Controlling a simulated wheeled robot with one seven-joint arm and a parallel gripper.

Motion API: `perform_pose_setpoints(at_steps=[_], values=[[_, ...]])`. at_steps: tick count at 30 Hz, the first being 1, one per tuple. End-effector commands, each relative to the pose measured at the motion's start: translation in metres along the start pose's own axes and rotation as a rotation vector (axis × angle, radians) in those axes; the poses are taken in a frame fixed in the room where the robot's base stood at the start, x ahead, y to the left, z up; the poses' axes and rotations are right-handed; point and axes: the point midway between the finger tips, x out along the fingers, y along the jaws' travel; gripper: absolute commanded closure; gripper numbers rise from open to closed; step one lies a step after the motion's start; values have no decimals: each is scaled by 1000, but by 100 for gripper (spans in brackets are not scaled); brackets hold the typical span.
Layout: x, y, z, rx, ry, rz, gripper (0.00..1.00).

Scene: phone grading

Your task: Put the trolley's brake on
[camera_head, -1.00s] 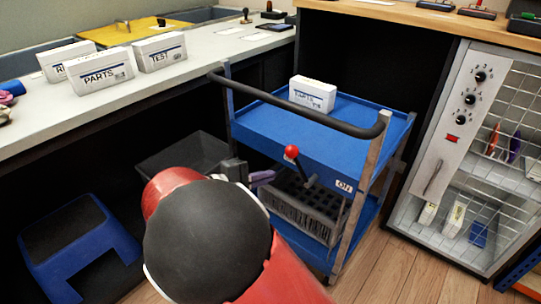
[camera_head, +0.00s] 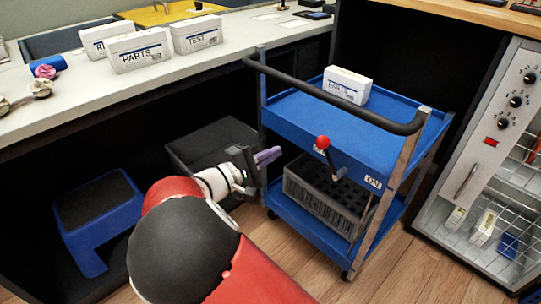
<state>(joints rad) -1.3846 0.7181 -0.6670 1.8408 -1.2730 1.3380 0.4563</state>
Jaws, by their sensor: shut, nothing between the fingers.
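The blue trolley (camera_head: 285,118) stands right of centre, with a dark push handle (camera_head: 325,97) along its near top edge. A brake lever with a red ball knob (camera_head: 322,143) sticks out from the trolley's near side, its knob up and to the left. An "ON" label (camera_head: 373,182) is to the right of the lever. My gripper (camera_head: 277,153), with purple fingers, is shut and empty, left of the red knob and a little lower in the picture, apart from it.
A white box (camera_head: 347,85) sits on the trolley's top shelf, and a grey crate (camera_head: 312,198) on the lower one. A dark bin (camera_head: 197,139) and blue step stool (camera_head: 97,204) are under the counter (camera_head: 75,101). A wire-fronted cabinet (camera_head: 457,190) stands right. Wooden floor is clear in front.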

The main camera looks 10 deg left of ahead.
Motion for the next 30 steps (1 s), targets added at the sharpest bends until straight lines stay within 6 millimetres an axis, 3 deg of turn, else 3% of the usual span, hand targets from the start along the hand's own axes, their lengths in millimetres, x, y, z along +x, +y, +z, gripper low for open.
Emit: perform_pose_setpoints(at_steps=[9, 12, 18, 30], values=[[69, 0, 1, 0, -4, 0, 100], [70, 1, 19, 0, 0, -2, 100], [74, 0, 36, -1, 1, -1, 100], [74, 0, 39, 1, 1, 0, 100]])
